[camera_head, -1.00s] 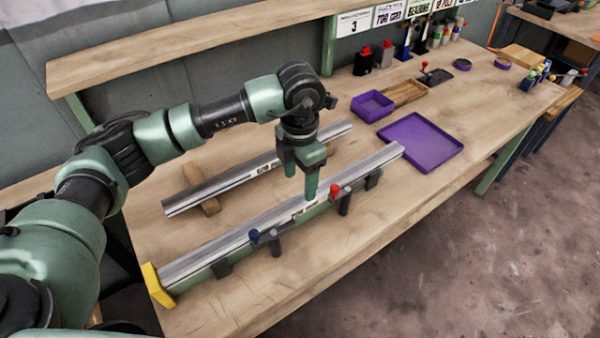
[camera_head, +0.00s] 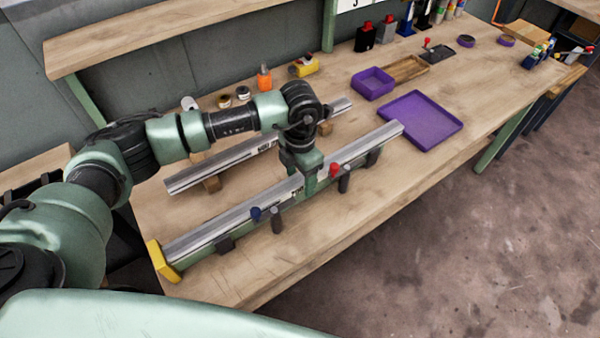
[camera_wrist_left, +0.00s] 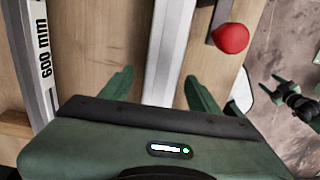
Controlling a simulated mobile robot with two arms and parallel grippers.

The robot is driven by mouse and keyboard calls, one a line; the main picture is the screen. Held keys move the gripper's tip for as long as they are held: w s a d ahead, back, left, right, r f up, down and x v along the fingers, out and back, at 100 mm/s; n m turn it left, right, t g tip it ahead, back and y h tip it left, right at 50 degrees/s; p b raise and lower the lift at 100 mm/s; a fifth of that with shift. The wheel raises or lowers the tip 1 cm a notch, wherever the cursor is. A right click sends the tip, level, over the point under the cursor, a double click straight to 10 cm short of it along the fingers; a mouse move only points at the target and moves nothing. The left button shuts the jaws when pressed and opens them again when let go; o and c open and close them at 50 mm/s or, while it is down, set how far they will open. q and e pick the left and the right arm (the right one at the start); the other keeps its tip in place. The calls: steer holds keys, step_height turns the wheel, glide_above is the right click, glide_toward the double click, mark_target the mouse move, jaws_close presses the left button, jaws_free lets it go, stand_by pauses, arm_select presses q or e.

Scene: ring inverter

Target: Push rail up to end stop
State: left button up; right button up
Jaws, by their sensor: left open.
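The silver rail (camera_head: 220,222) lies along the green fixture (camera_head: 210,251) at the front of the bench. The yellow end stop (camera_head: 161,262) stands at the fixture's left end. The rail's left end is close to the stop; I cannot tell whether they touch. My left gripper (camera_head: 306,182) is low at the rail's middle. In the left wrist view its open fingers (camera_wrist_left: 160,92) are on either side of the rail (camera_wrist_left: 171,45), with gaps. A small green and black shape (camera_wrist_left: 290,97) at that view's right edge may be my right gripper; its jaws are unclear.
Clamps with a blue knob (camera_head: 256,213) and a red knob (camera_head: 334,170) sit along the fixture's front. A second rail (camera_head: 215,170), marked 600 mm in the wrist view, lies behind on wooden blocks. A purple tray (camera_head: 447,141) is at right. The front bench surface is clear.

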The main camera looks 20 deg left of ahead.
arm_select(q)
jaws_close()
stand_by(1.2)
jaws_free()
